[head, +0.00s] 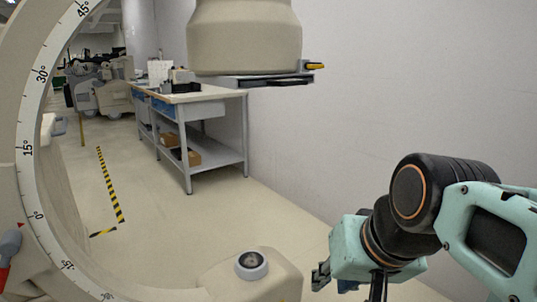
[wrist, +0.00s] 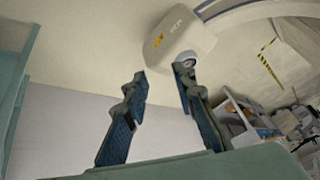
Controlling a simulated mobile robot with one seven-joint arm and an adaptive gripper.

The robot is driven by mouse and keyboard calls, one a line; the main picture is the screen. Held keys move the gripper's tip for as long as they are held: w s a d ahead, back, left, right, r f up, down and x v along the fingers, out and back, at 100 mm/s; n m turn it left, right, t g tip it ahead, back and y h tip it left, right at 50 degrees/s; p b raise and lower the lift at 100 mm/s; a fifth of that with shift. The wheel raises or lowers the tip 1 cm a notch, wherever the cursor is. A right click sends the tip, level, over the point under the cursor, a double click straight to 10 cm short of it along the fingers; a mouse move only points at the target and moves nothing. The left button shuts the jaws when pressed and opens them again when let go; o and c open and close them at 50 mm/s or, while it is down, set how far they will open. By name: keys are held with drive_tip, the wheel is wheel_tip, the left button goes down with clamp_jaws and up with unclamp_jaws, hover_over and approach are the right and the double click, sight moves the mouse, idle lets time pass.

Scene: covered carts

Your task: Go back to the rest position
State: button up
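My gripper (wrist: 159,76) is in the wrist view, with its two dark fingers apart and nothing between them. In the head view my teal and black arm comes in from the right edge, and its teal wrist (head: 365,252) is low at the right of centre. One dark finger shows at its left side there; the rest of the gripper is mostly hidden or cut off by the lower edge.
A beige curved arm with a degree scale (head: 28,150) fills the left. Its cylindrical head (head: 244,36) hangs above, and a beige block with a round knob (head: 251,264) is below, left of my wrist. A workbench (head: 205,97) stands behind. A plain wall (head: 390,90) is at the right.

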drive_tip(key=s+d+f+h, duration=0.2)
drive_tip(key=s+d+f, duration=0.1)
drive_tip(key=s+f, duration=0.25)
wheel_tip(320, 180, up, 38)
drive_tip(key=p, duration=3.6)
drive_tip(key=shift+w+a+f+n+p, duration=0.2)
drive_tip(key=shift+w+f+n+p, duration=0.1)
drive_tip(key=shift+w+p, duration=0.15)
